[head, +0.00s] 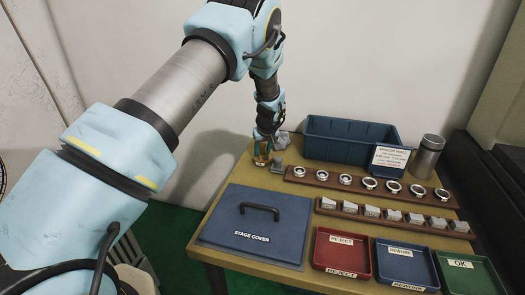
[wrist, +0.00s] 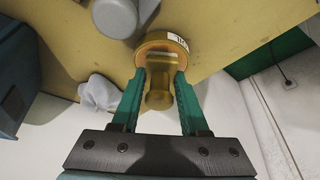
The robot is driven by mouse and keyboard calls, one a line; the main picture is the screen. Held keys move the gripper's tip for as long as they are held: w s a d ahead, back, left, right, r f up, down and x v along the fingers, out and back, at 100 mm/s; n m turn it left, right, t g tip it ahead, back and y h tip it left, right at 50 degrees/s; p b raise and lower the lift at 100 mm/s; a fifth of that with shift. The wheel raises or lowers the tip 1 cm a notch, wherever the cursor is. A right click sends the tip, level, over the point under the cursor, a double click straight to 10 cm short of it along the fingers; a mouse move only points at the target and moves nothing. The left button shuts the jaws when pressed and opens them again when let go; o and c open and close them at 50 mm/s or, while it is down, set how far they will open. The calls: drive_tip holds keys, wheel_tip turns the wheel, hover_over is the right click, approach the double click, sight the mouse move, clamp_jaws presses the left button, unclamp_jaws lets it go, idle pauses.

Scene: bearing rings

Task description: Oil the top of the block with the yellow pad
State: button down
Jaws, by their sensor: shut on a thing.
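My gripper (wrist: 158,88) is shut on the amber-yellow pad (wrist: 165,45), with the teal fingers on either side of its knob-like handle. The pad has a round base with a white label, partly cut off from view. In the head view, my gripper (head: 263,150) points down at the table's back left corner, and the pad (head: 262,161) is small below it. A small grey block (head: 279,165) is just right of the pad; a rounded grey piece (wrist: 120,16) shows beside the pad in the wrist view. I cannot tell whether the pad touches the table.
A white cloth (wrist: 100,92) lies near the blue bin (head: 350,139). A rack of rings (head: 330,182) and a rack of grey pieces (head: 375,216) lie to the right. The blue stage cover (head: 240,240), red, blue and green trays, and a metal canister (head: 428,155) take up much of the table.

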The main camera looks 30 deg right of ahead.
sight(262, 144)
drive_tip(key=shift+r+p, duration=1.35)
drive_tip(key=shift+r, duration=2.1)
drive_tip(key=shift+a, duration=0.1)
